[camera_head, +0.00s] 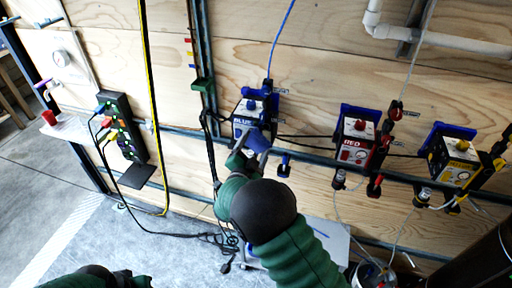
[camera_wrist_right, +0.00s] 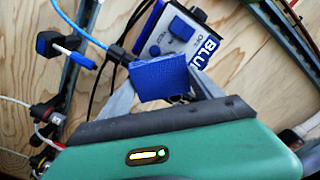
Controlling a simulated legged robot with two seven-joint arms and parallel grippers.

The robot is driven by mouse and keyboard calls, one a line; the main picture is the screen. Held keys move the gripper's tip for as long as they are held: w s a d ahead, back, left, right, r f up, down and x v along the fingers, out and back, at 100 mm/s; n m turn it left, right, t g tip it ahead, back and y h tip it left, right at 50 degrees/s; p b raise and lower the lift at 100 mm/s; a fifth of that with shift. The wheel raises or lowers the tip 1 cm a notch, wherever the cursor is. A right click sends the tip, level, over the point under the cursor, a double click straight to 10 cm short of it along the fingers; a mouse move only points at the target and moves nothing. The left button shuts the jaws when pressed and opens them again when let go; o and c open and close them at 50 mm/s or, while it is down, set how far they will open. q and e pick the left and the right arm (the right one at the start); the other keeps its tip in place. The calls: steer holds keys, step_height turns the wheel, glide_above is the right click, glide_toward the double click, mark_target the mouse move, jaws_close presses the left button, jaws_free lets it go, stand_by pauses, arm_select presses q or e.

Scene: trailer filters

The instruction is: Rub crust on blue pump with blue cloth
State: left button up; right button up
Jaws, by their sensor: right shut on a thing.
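The blue pump (camera_head: 247,112), a white box with a blue bracket and the label BLUE, is mounted on a rail on the plywood wall. It shows behind my gripper in the right wrist view (camera_wrist_right: 195,38). My right gripper (camera_head: 253,146) is at the pump's lower front, shut on the blue cloth (camera_wrist_right: 160,80). The cloth shows as a small folded blue pad between the fingertips, and it covers part of the pump's face in the wrist view. I cannot tell whether cloth and pump touch. I cannot make out any crust. My left gripper is out of view.
A red pump (camera_head: 356,142) and a yellow pump (camera_head: 455,160) hang further right on the same rail. A black power strip (camera_head: 121,125) with plugs and loose cables is at left. A blue tube rises from the blue pump. A bucket (camera_head: 372,273) stands below right.

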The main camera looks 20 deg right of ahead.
mark_target(268, 147)
steer(key=shift+w+d, duration=0.1)
steer(key=shift+w, duration=0.05)
steer(key=shift+w+d, duration=0.25)
steer(key=shift+d, duration=0.55)
steer(key=shift+s+d+b, duration=0.35)
steer(key=shift+s+d, duration=0.05)
steer(key=shift+s, duration=0.2)
steer(key=shift+s+d, duration=0.5)
steer(key=shift+d, duration=0.05)
steer(key=shift+s+d, duration=0.1)
steer(key=shift+d, duration=0.15)
steer(key=shift+d+f+b, duration=0.1)
steer(key=shift+d+b, duration=0.15)
steer(key=shift+b, duration=0.2)
steer(key=shift+w+a, duration=0.15)
steer(key=shift+w, duration=0.1)
steer(key=shift+w+a, duration=0.55)
steer(key=shift+a, duration=0.25)
steer(key=shift+w+a, duration=0.55)
steer(key=shift+a, duration=0.25)
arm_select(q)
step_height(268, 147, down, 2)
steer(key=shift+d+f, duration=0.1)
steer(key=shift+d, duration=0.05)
